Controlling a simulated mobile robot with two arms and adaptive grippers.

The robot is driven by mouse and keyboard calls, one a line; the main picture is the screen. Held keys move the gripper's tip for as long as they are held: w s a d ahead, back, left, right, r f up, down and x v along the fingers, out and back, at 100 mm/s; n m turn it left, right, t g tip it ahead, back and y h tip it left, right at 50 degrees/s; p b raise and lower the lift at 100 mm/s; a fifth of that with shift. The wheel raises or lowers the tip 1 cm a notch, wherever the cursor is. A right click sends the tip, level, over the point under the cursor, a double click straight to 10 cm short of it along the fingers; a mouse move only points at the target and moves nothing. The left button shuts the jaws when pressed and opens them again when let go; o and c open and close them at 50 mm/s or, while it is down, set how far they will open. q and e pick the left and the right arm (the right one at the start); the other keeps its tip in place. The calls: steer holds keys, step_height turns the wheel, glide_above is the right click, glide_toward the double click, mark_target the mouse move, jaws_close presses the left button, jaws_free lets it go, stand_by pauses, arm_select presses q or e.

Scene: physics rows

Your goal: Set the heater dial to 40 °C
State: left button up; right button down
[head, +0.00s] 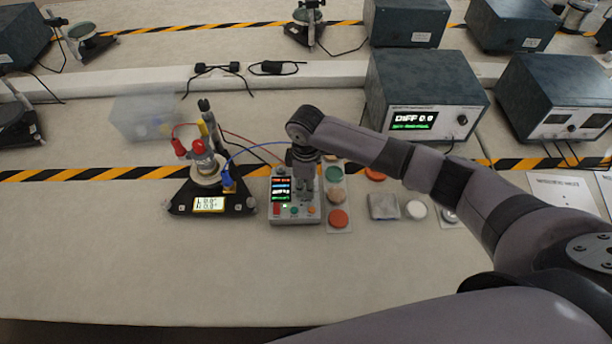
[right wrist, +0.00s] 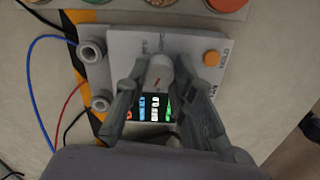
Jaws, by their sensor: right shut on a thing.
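The heater control box (head: 308,218) is a small grey unit with a dark display (head: 282,191) of coloured lines, too small to read. In the right wrist view, the pale round dial (right wrist: 160,72) stands on the box's face (right wrist: 118,42). My right gripper (head: 304,190) reaches down over the box. In the right wrist view its two fingers (right wrist: 161,77) are closed on either side of the dial. The fingers and wrist hide most of the dial in the head view, and its setting cannot be read. My left gripper is not in view.
A black stand with a yellow display (head: 209,205) and red and blue leads is left of the box. Coloured round pads (head: 339,218) lie close on its right. A teal instrument (head: 425,90) reading "DIFF 0.0" stands behind.

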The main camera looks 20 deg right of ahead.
steer(key=m+p, duration=0.3)
steer(key=shift+r, duration=0.2)
steer(key=shift+f+m+p, duration=0.1)
steer(key=shift+m+p, duration=0.55)
steer(key=shift+m, duration=0.25)
steer(key=c, duration=1.3)
jaws_free()
steer(key=shift+c, duration=0.2)
step_height(320, 180, up, 12)
steer(key=shift+f, duration=0.1)
